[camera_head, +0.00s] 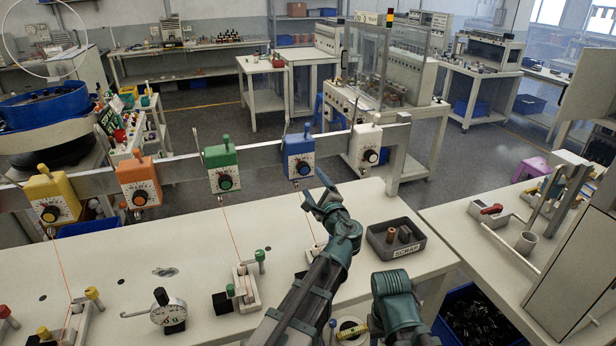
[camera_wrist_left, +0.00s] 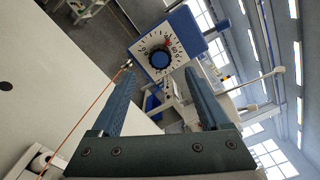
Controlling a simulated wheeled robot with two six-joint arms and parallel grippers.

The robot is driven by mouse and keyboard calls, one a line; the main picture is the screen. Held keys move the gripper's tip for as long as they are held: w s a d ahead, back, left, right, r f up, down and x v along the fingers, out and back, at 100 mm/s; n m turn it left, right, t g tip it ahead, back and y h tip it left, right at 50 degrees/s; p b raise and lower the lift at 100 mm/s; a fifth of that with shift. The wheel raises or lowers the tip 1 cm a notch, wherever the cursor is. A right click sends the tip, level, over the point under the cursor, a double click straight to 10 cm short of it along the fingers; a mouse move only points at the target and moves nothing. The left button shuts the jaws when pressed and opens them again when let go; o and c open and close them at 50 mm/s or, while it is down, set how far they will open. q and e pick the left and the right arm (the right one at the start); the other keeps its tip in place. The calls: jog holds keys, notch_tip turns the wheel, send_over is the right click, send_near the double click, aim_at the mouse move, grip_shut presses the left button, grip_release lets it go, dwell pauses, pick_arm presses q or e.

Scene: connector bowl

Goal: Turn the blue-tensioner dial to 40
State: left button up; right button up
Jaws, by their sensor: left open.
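The blue tensioner (camera_head: 298,145) is mounted on the metal rail, with a round black dial (camera_head: 303,168) on its white scale face. In the left wrist view, the blue housing (camera_wrist_left: 206,24) is tilted and the dial (camera_wrist_left: 160,61) has a blue centre. A red mark shows on the scale; its numbers are too small to read. My left gripper (camera_head: 317,195) is open, below and slightly right of the dial. In the wrist view, the dial appears between and beyond the fingertips (camera_wrist_left: 159,76), with nothing held. My right gripper is not in view.
Yellow (camera_head: 47,190), orange (camera_head: 134,172), green (camera_head: 220,158) and white (camera_head: 366,135) tensioners share the rail (camera_head: 264,153). An orange thread runs beside my left finger in the wrist view. A scrap tray (camera_head: 425,248) stands on the bench to the right.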

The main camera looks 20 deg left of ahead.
pick_arm(q)
jog(key=v, duration=0.6)
jog(key=shift+s+d+f, duration=0.1)
jog(key=shift+s, duration=0.05)
